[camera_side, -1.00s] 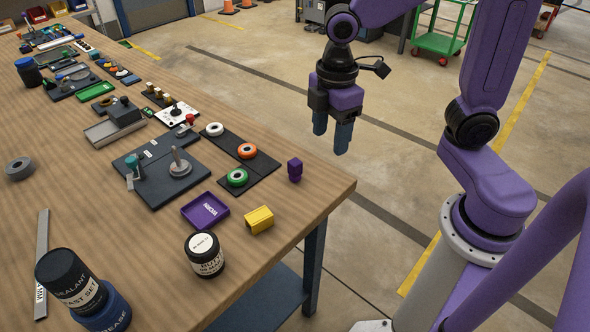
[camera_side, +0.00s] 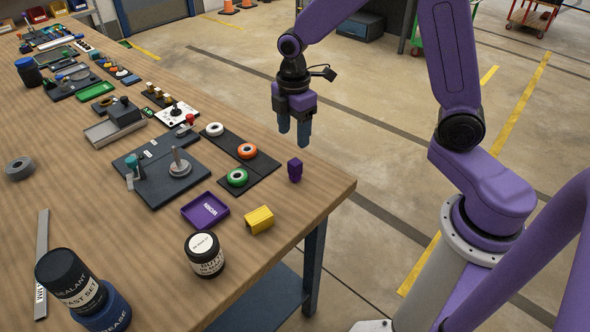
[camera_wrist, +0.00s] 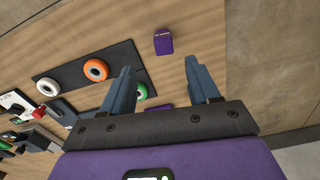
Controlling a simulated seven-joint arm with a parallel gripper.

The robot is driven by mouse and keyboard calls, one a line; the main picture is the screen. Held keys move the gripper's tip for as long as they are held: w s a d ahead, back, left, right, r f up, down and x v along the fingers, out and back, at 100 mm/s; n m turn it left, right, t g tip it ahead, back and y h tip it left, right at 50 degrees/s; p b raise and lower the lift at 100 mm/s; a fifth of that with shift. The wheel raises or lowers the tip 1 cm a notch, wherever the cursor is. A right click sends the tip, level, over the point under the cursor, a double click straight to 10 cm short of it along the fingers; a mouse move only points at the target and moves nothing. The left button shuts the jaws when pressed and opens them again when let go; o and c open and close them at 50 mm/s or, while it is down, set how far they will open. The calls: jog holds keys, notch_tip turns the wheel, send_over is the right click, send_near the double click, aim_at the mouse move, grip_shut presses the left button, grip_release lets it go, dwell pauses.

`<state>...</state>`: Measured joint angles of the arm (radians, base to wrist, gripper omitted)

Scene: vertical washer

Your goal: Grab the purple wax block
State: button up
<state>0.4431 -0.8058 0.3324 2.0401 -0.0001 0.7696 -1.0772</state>
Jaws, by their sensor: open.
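The purple wax block (camera_side: 295,170) is a small upright block on the wooden table (camera_side: 290,212), near its right edge. It also shows in the wrist view (camera_wrist: 163,41), ahead of the fingertips and between their lines, a little left of the right finger. My gripper (camera_side: 294,143) is open and empty, with two blue-grey fingers pointing down. In the side view it appears above and behind the block, apart from it. Both fingers show in the wrist view (camera_wrist: 160,72).
A dark mat with white, orange (camera_side: 246,151) and green (camera_side: 237,178) rings lies left of the block. A purple tray (camera_side: 205,210), a yellow block (camera_side: 259,220) and a black-lidded jar (camera_side: 204,254) stand nearer. Bare table surrounds the block on its right.

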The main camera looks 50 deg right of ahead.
aim_at(295, 162)
notch_tip(295, 162, down, 6)
jog(key=shift+s+a+f, duration=0.1)
jog(key=shift+s+f, duration=0.05)
jog(key=shift+f, duration=1.2)
jog(key=shift+s+f, duration=0.15)
jog(key=shift+f, duration=1.2)
jog(key=shift+c, duration=0.3)
jog(key=c, duration=1)
